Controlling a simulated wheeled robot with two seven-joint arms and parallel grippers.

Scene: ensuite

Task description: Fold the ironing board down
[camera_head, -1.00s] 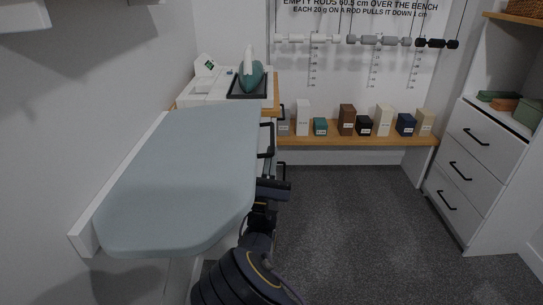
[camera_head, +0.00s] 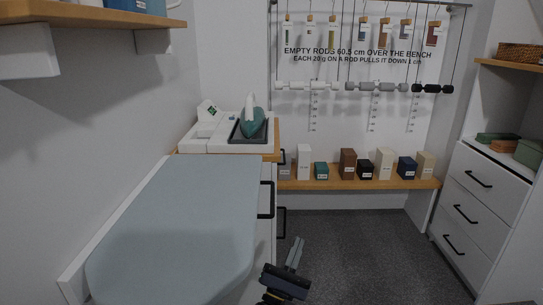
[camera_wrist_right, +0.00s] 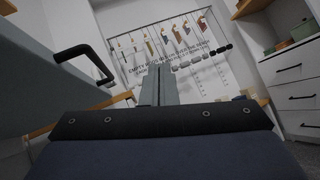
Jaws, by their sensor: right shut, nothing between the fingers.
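The ironing board (camera_head: 178,225) is a long grey-blue board lying flat along the left wall, its rounded end toward me. In the right wrist view its edge (camera_wrist_right: 40,80) shows at the left. My right gripper (camera_head: 297,250) is shut and empty, just right of the board and apart from it. In the right wrist view its fingers (camera_wrist_right: 158,88) are together, pointing at the back wall. A black bar handle (camera_head: 267,200) is on the cabinet front beside the board; a black handle (camera_wrist_right: 84,62) also shows in the right wrist view. My left gripper is out of view.
A green iron (camera_head: 252,121) rests on a dark tray on the counter behind the board. A wooden bench (camera_head: 360,184) with several small boxes runs along the back wall under hanging rods. A white drawer unit (camera_head: 480,205) stands right. The dark floor (camera_head: 370,240) between is clear.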

